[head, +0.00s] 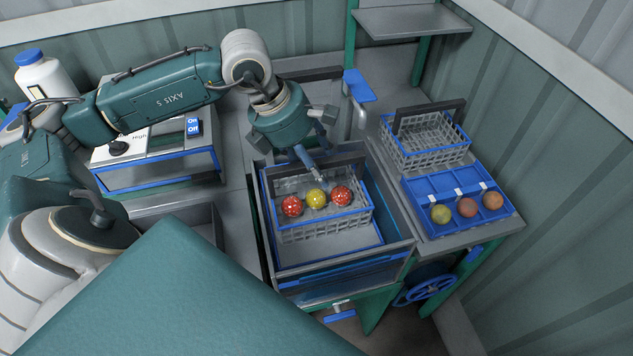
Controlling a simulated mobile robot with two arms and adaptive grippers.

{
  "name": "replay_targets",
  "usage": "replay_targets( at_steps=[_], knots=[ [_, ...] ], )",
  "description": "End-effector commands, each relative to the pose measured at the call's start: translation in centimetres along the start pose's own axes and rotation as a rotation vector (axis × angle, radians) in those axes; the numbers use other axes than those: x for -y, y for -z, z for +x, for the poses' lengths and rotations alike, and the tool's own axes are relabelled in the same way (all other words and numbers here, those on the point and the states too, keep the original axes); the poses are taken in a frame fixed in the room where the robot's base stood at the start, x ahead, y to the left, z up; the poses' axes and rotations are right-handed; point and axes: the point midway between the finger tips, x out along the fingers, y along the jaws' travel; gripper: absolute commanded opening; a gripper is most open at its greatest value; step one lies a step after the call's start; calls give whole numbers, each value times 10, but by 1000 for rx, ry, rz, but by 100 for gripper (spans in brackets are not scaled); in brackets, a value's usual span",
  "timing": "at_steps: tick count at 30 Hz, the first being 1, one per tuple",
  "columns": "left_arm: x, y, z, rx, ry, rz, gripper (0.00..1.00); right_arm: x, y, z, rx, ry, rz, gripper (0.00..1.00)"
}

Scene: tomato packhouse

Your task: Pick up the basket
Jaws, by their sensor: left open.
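A wire basket (326,229) with a blue rim sits in a grey bin with a blue edge, near the middle of the head view. It holds a red tomato (292,206), a yellow one (316,198) and another red one (341,196). Its dark handle stands at the back, partly hidden by my left gripper (312,166). That gripper is open and points down at the handle. I cannot tell whether its fingers touch the handle. A second wire basket (428,150), with a dark handle, stands empty on the right counter. My right gripper is not in view.
A blue tray (415,191) with several compartments holds three tomatoes on the right counter. A white bottle (44,78) with a blue cap stands at the left. A shelf (410,20) rises behind. A blue handwheel (432,290) sits below the counter.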

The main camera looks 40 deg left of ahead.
Motion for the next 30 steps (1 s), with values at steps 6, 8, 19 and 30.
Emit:
replay_targets(
  at_steps=[6, 8, 19, 30],
  knots=[
    [0, 0, 0, 0, 0, 0, 15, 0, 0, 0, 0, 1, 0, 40],
    [0, 0, 0, 0, 0, 0, 3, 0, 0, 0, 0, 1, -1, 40],
    [0, -1, -1, 3, -1, 0, 0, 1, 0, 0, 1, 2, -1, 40],
    [-2, -9, -16, 7, -5, 1, 0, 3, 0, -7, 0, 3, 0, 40]
  ],
)
